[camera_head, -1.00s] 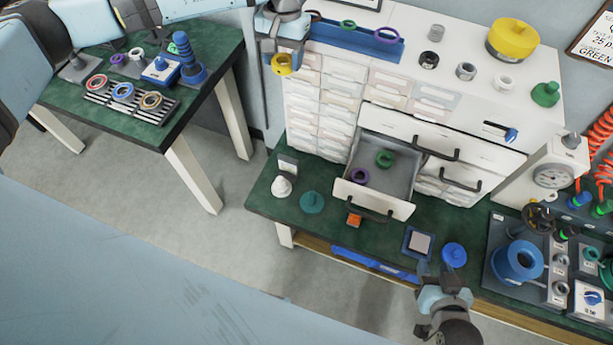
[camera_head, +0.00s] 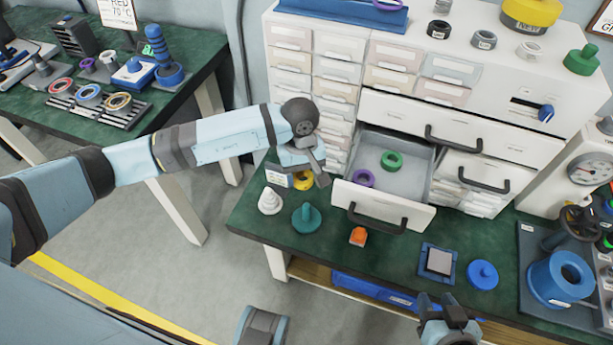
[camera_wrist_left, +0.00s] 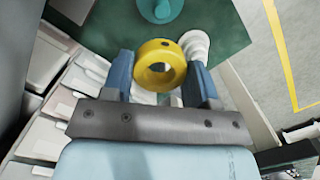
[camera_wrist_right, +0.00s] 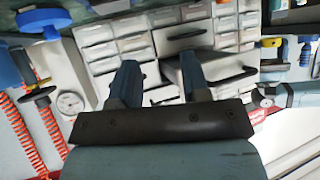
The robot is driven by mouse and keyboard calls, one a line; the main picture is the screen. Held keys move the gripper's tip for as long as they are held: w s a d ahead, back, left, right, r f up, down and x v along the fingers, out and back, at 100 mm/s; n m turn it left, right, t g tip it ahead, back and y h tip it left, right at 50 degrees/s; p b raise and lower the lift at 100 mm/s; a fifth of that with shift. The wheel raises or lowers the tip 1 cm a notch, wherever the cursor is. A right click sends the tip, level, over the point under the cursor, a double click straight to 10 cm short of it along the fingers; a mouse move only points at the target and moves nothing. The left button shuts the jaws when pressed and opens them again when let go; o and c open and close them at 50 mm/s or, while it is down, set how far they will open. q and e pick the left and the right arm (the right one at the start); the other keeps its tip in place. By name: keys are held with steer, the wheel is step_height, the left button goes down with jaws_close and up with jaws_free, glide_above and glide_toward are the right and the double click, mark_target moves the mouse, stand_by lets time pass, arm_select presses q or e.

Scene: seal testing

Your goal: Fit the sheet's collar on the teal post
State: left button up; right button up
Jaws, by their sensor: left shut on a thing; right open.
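My left gripper (camera_head: 312,172) is shut on a yellow collar (camera_head: 303,181), held above the bench near its left end. The collar also shows between the fingers in the left wrist view (camera_wrist_left: 160,66). The teal post (camera_head: 306,218) stands on its round base on the green bench, just below the collar in the head view; part of it shows at the top of the left wrist view (camera_wrist_left: 160,8). My right gripper (camera_head: 448,306) is open and empty near the bench's front edge. A wall sheet (camera_head: 116,12) reads "RED 70"; another sheet (camera_head: 605,20) is cut off at right.
A white cone (camera_head: 270,201) stands left of the post, with a small card behind it. An open drawer (camera_head: 410,160) holds a green ring (camera_head: 392,161) and a purple ring (camera_head: 363,178). An orange block (camera_head: 358,236) lies right of the post.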

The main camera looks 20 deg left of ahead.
mark_target(306, 206)
arm_select(q)
steer(key=shift+s+d+f+n+p, duration=0.15)
steer(key=shift+s+d+n+p, duration=0.1)
steer(key=shift+s+d+n, duration=0.2)
steer(key=shift+s+d+f+n+p, duration=0.15)
steer(key=shift+s+d+n+p, duration=0.15)
steer(key=shift+s+n, duration=0.2)
steer(key=shift+s+d+f, duration=0.1)
steer(key=shift+s+f, duration=0.1)
steer(key=shift+f, duration=0.05)
steer(key=shift+f+b, duration=0.4)
steer(key=shift+f, duration=0.35)
steer(key=shift+f+b, duration=0.85)
steer(key=shift+f, duration=0.45)
steer(key=shift+f+b, duration=0.1)
steer(key=shift+b, duration=0.2)
arm_select(e)
steer(key=shift+f, duration=0.2)
arm_select(q)
steer(key=shift+f+b, duration=1)
steer(key=shift+f, duration=0.05)
arm_select(e)
steer(key=shift+f, duration=1.1)
arm_select(q)
steer(key=shift+s+f+b, duration=0.1)
steer(key=shift+f+b, duration=0.65)
steer(key=shift+f, duration=0.1)
